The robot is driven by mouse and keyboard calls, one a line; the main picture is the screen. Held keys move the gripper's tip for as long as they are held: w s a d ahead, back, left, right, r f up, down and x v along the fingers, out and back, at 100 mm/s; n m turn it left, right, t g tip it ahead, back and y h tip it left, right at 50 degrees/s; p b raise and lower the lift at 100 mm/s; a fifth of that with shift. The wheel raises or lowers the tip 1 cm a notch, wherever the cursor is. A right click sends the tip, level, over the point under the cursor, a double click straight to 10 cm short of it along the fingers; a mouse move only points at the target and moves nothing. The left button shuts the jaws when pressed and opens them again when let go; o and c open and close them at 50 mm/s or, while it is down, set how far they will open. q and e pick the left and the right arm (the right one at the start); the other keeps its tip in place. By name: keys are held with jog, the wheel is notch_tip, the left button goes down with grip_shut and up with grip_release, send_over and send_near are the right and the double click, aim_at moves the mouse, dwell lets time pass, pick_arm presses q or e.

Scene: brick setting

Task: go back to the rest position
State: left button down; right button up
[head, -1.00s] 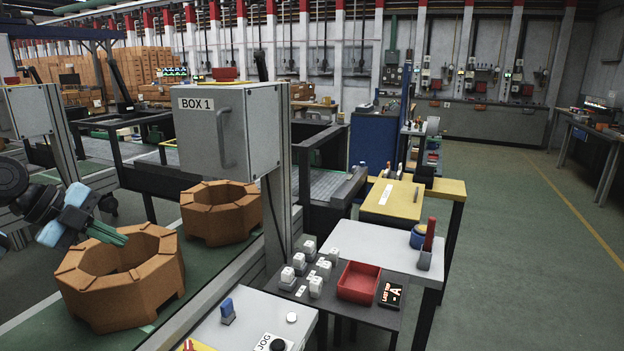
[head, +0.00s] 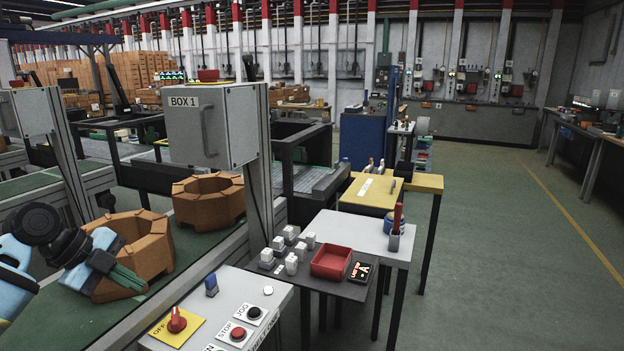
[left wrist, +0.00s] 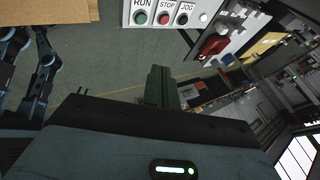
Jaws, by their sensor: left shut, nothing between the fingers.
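My left gripper (head: 128,278) is at the lower left of the head view, with its green fingers together and nothing between them. It is in front of an octagonal brown brick ring (head: 150,240) on the green conveyor and hides part of it; I cannot tell whether they touch. In the left wrist view the shut fingers (left wrist: 159,88) point up over the floor, below the control panel. My right gripper is not in view.
A control panel (head: 193,325) with a red knob and buttons stands near front centre. A second brick ring (head: 208,202) sits farther along the conveyor (head: 62,312). The BOX 1 cabinet (head: 210,125) rises behind. A dark table holds a red tray (head: 331,263). Floor at right is clear.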

pick_arm(q)
jog(key=s+d+f+n+g+y, duration=0.1)
jog(key=s+d+f+n, duration=0.1)
jog(key=s+d+f, duration=0.5)
jog(key=s+f+n+g+y, duration=0.1)
jog(key=s+f+n, duration=0.25)
jog(key=f, duration=0.65)
jog(key=s+d+f+n, duration=0.2)
jog(key=s+d+f, duration=0.2)
jog(key=s+f, duration=0.4)
jog(key=s+d+f+n+y, duration=0.1)
jog(key=s+f+n, duration=0.2)
jog(key=s, duration=0.3)
jog(key=s+d+f+n, duration=0.2)
jog(key=s+f, duration=0.1)
jog(key=s, duration=0.3)
jog(key=s+a+r+n+g+y, duration=0.1)
jog(key=s+a+n+y, duration=0.2)
jog(key=s+n, duration=0.85)
jog(key=w+d+f+m+t+h+p, duration=0.1)
jog(key=w+d+f+m+t, duration=0.2)
jog(key=f+t, duration=0.4)
jog(key=shift+d+f+t+h, duration=0.15)
jog(key=shift+f+t+h, duration=0.25)
jog(key=shift+f, duration=0.1)
jog(key=shift+w, duration=0.15)
